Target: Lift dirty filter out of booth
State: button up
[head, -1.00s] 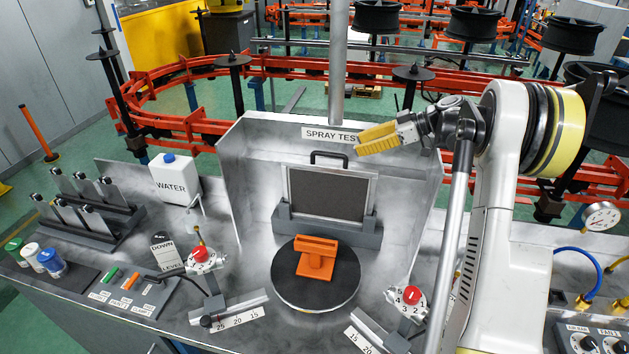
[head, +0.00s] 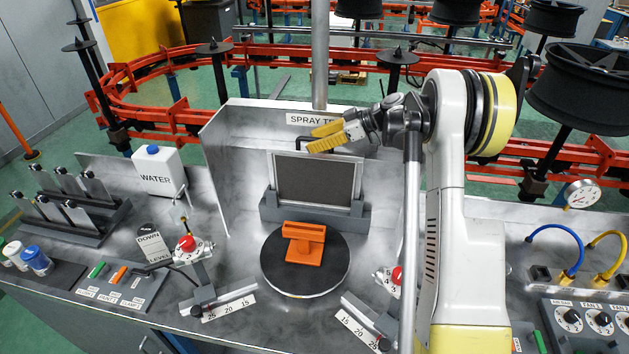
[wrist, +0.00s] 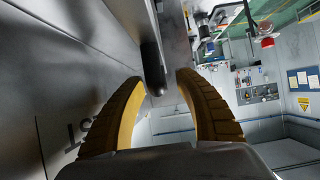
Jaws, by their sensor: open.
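The dirty filter (head: 315,181) is a dark grey panel in a lighter frame. It stands upright in a grey holder (head: 268,209) inside the booth (head: 232,135) marked SPRAY TEST. My gripper (head: 325,138) has yellow fingers and is at the filter's top edge, in front of part of its black handle. In the wrist view my gripper (wrist: 157,82) is open, with the dark handle (wrist: 153,66) between the fingertips or just beyond them. I cannot tell whether they touch.
An orange block (head: 305,243) stands on a black round turntable (head: 290,280) in front of the filter. Red-knobbed spray stands (head: 187,244) flank the turntable. A white WATER can (head: 160,172) is left of the booth. A grey pole (head: 320,55) rises behind it.

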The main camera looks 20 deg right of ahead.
grip_shut()
